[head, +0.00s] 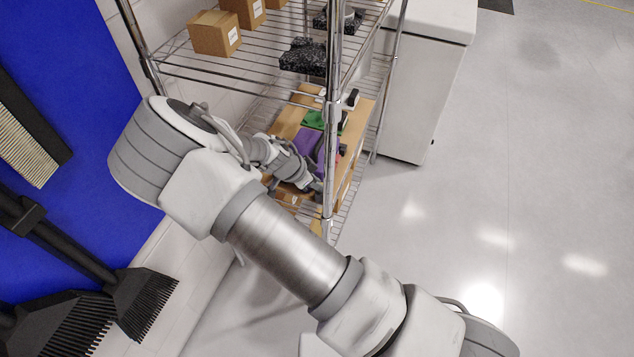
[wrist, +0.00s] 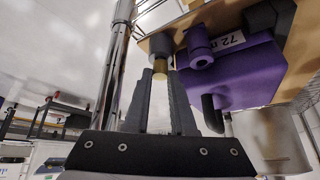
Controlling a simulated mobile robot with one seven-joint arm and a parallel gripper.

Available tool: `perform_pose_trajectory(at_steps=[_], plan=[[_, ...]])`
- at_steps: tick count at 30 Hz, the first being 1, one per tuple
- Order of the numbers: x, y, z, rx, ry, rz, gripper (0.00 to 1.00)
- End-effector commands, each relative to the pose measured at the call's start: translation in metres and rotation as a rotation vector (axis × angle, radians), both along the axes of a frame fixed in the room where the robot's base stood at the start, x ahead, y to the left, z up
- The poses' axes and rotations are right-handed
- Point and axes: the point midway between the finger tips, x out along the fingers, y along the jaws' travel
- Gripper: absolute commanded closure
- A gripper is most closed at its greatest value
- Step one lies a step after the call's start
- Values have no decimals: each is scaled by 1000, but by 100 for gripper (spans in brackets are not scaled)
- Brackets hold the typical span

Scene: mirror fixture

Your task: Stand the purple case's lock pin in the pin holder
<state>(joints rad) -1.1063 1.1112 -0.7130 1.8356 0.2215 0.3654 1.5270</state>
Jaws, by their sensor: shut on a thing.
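The purple case (head: 307,143) lies on a brown board on the lower shelf in the head view. In the wrist view the purple case (wrist: 245,72) fills the upper right, with a white label and a purple cylinder (wrist: 199,48) at its near side. My gripper (wrist: 160,76) has its two dark fingers close together on a small pin with a brass-coloured end (wrist: 159,70) and a grey collar, seemingly the lock pin. The pin is just left of the purple cylinder. In the head view my gripper is largely hidden among the case and the shelf post. I cannot make out the pin holder for certain.
A chrome shelf post (head: 330,130) stands close to my gripper; a post (wrist: 113,70) also shows in the wrist view. The brown board (head: 290,121) carries a green piece (head: 314,119). Cardboard boxes (head: 214,33) sit on the upper shelf. The floor at right is clear.

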Motion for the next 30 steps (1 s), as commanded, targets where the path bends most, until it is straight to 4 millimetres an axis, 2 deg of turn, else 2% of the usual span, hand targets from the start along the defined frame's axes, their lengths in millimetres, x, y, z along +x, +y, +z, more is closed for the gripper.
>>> perform_pose_trajectory(at_steps=[6, 7, 12, 18, 22, 30], plan=[[0, 0, 0, 0, 0, 0, 100], [0, 0, 0, 0, 0, 0, 73], [0, 0, 0, 0, 0, 0, 43], [-1, 0, 0, -1, 1, -1, 43], [-1, -1, 0, -2, 3, -2, 22], [-3, -2, -1, -4, 7, -5, 22]])
